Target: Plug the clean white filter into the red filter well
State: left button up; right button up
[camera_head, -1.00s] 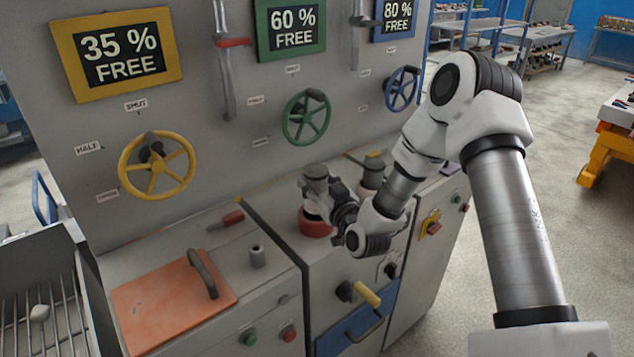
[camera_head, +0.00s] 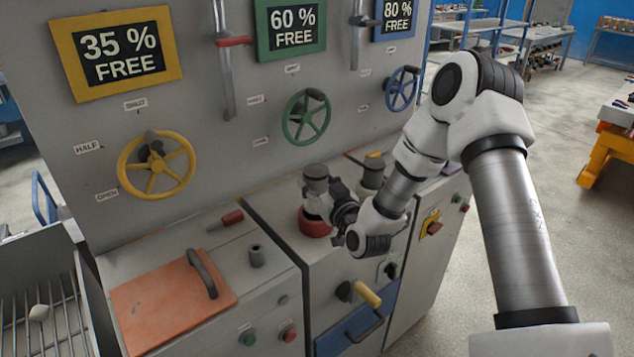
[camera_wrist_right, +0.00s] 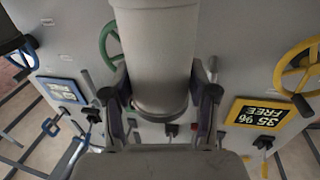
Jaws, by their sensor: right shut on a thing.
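My right gripper (camera_head: 325,203) is shut on a pale cylindrical filter. In the right wrist view the filter (camera_wrist_right: 155,50) fills the space between the two dark fingers of the gripper (camera_wrist_right: 160,97). In the head view the filter (camera_head: 316,186) stands about upright, with a grey top, directly over the red filter well (camera_head: 314,226). Its lower end meets or overlaps the red ring, partly hidden by the gripper. I cannot tell how deep it sits. My left gripper is not in view.
A similar grey-topped cylinder (camera_head: 373,171) stands behind my right gripper. The yellow (camera_head: 157,164) and green (camera_head: 306,117) wheels are on the panel behind.

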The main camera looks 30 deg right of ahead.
jog(key=shift+f+b, duration=1.85)
jog(key=shift+f, duration=0.4)
jog(key=shift+r, duration=0.1)
jog(key=shift+r+p, duration=1.55)
jog(key=shift+r, duration=0.45)
jog(key=shift+f+b, duration=1.95)
jog(key=shift+f, duration=0.1)
jog(key=o, duration=1.3)
jog(key=shift+o, duration=0.2)
